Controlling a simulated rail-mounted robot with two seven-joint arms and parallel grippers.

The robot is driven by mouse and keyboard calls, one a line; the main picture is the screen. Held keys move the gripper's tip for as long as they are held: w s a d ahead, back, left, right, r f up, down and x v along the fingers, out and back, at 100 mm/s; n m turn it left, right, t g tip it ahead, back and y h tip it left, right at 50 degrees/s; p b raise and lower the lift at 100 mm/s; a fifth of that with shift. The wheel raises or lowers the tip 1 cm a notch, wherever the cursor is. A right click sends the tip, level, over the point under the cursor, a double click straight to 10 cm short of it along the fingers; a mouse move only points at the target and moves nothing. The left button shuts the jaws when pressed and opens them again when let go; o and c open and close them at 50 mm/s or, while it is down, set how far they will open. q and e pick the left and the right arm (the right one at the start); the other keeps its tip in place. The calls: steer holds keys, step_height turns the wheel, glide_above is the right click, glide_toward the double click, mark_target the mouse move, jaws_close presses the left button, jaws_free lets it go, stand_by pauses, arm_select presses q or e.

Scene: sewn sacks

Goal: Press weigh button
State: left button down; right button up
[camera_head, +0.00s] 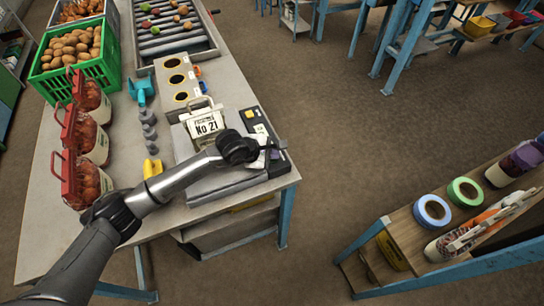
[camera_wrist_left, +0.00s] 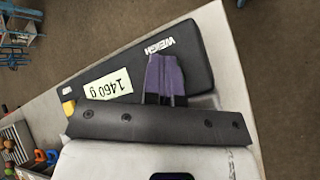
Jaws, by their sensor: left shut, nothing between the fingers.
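The black weighing console (camera_wrist_left: 195,62) carries the white word WEIGH and a lit display (camera_wrist_left: 108,88) reading 1460 g. In the head view the console (camera_head: 252,118) stands at the right end of the table, beside the scale. My left gripper (camera_wrist_left: 164,62) is shut and empty, its purple fingers over the console just beside the WEIGH lettering. The button itself does not show; the fingers may cover it. Whether they touch the console I cannot tell. In the head view my left gripper (camera_head: 272,152) is at the console's near end. A sack tagged No 21 (camera_head: 205,124) sits on the scale.
On the table (camera_head: 125,158) stand several red-handled sacks (camera_head: 87,135), a green crate (camera_head: 107,72) of potatoes, a teal scoop (camera_head: 141,89), grey weights (camera_head: 149,130) and a yellow item (camera_head: 152,168). A shelf (camera_head: 405,235) with tape rolls stands at right. Floor between is clear.

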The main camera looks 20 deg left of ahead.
mark_target(272, 160)
arm_select(q)
steer(key=shift+r+p, duration=0.35)
steer(key=shift+r, duration=0.4)
steer(key=shift+r+p, duration=1.45)
steer(key=shift+r, duration=1.1)
